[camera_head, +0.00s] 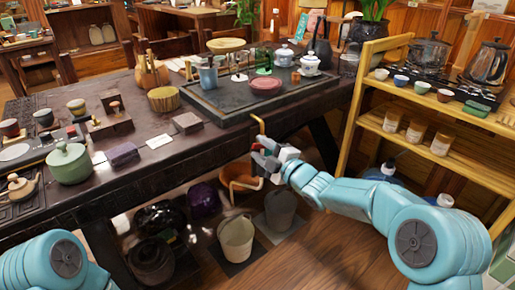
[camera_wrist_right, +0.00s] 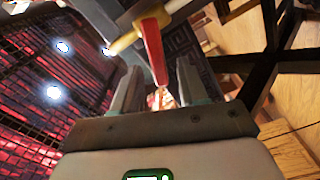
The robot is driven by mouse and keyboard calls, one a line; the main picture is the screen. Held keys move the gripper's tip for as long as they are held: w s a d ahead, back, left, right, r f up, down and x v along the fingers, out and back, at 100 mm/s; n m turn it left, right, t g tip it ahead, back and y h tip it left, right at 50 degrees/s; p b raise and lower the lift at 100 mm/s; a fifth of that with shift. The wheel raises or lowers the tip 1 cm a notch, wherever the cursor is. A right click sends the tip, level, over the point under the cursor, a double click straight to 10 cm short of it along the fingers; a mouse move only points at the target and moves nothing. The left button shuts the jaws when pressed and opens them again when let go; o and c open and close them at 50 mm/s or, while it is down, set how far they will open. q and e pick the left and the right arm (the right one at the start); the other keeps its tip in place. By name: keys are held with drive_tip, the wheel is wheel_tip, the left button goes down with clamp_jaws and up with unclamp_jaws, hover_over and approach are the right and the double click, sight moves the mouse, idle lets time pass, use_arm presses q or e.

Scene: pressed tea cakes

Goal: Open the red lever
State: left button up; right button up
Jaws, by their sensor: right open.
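The red lever (camera_wrist_right: 153,50) shows in the right wrist view, attached to a brass-coloured pipe (camera_wrist_right: 125,42). Its lower end reaches toward the gap between the fingers of my right gripper (camera_wrist_right: 160,88), and I cannot tell whether they touch. The fingers are apart, one on each side of the lever's end. In the head view my right gripper (camera_head: 258,153) is at the front edge of the dark table, just below a bent brass pipe (camera_head: 258,124). My left gripper is out of view.
A dark table (camera_head: 150,185) holds a black tea tray (camera_head: 215,107), with cups and pots. A green lidded pot (camera_head: 69,163) stands at its left. A pale bucket (camera_head: 236,238) and a grey bucket (camera_head: 280,210) stand below.

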drive_tip(key=shift+x, duration=1.1)
